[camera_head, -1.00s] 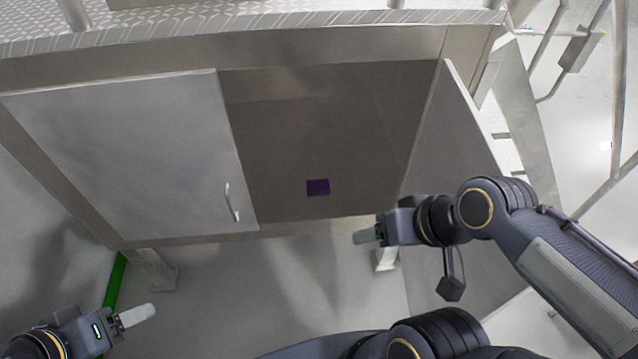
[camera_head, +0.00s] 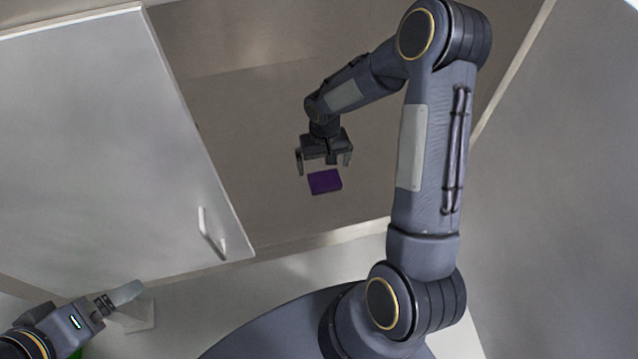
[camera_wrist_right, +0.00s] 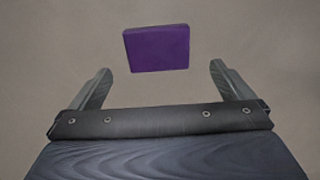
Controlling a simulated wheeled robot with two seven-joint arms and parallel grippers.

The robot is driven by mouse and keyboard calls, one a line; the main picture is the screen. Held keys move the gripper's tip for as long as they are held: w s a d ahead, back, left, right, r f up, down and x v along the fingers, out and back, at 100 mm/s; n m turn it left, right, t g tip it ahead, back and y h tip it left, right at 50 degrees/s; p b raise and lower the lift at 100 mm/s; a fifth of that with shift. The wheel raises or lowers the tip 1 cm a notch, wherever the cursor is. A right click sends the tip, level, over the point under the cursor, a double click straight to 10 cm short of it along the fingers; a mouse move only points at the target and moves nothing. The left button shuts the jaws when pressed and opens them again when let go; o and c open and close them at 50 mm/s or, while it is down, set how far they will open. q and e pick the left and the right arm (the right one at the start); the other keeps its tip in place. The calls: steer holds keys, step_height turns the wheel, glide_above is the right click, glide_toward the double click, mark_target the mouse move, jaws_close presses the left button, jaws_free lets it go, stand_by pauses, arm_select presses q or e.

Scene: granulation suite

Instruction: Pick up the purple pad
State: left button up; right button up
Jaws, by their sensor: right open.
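The purple pad (camera_head: 325,181) lies flat on the floor of the open cabinet in the head view. In the right wrist view the pad (camera_wrist_right: 156,48) sits ahead of the fingertips, roughly centred between them. My right gripper (camera_head: 324,168) is inside the cabinet, pointing down just behind the pad; it is open and empty, with its two fingers (camera_wrist_right: 160,75) spread wider than the pad. My left gripper (camera_head: 128,294) is at the lower left, outside the cabinet and far from the pad. Its fingers show edge-on, so I cannot tell its opening.
The right door (camera_head: 560,170) stands open beside my right arm. The cabinet floor (camera_head: 265,205) around the pad is bare, with a front edge (camera_head: 300,238) below it.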

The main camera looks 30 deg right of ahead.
mark_target(325, 179)
steer(key=shift+f, duration=0.75)
steer(key=shift+s+f+b, duration=0.1)
steer(key=shift+f+b, duration=0.2)
steer(key=shift+f, duration=0.35)
step_height(325, 179, down, 4)
steer(key=shift+d+f+b, duration=0.15)
steer(key=shift+f+b, duration=0.05)
steer(key=shift+b, duration=0.4)
steer(key=shift+c, duration=0.4)
steer(key=c, duration=0.8)
steer(key=shift+c, duration=0.2)
steer(key=shift+r, duration=0.15)
